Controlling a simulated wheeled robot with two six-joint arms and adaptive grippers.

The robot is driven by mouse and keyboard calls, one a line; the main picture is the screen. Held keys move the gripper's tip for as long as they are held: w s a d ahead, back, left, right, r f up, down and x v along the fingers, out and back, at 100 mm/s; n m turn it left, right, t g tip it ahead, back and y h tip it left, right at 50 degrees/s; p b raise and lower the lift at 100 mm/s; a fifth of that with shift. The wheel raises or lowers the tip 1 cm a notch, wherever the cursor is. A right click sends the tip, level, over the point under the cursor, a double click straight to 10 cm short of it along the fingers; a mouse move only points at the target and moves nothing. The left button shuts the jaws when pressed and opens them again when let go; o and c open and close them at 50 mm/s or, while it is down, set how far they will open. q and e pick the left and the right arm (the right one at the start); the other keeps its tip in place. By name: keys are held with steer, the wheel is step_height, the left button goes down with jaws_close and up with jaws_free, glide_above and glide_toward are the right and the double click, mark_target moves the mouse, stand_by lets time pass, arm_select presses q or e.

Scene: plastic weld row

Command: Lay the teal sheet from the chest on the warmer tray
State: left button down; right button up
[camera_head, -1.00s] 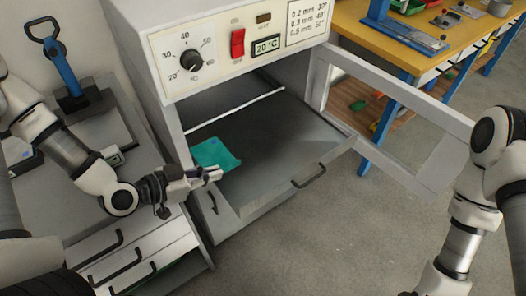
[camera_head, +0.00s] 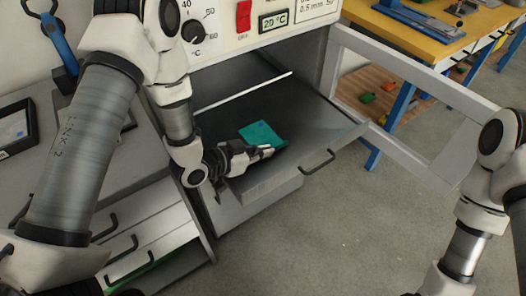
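The teal sheet (camera_head: 262,134) is over the dark warmer tray (camera_head: 315,120), which is pulled out of the warmer cabinet. My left gripper (camera_head: 268,151) is at the sheet's near edge, with its fingers close together on that edge. I cannot tell whether the sheet touches the tray or is just above it. The chest (camera_head: 150,228) with black-handled drawers stands at the left, partly hidden by my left arm. My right arm shows at the right edge; its gripper is out of the picture.
The warmer's door frame (camera_head: 410,75) stands open to the right. The tray's front handle (camera_head: 318,162) faces the open floor (camera_head: 350,230). A yellow workbench (camera_head: 415,30) is at the back right. A blue-handled tool (camera_head: 58,40) stands at the left.

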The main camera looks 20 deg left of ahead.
arm_select(q)
steer(key=c, duration=1.3)
jaws_free()
steer(key=shift+a, duration=0.1)
steer(key=shift+s+r, duration=0.1)
steer(key=p+v, duration=0.1)
steer(key=v, duration=1)
steer(key=shift+r+p, duration=0.15)
steer(key=shift+p, duration=0.15)
steer(key=shift+s+a, duration=0.25)
steer(key=shift+a, duration=0.05)
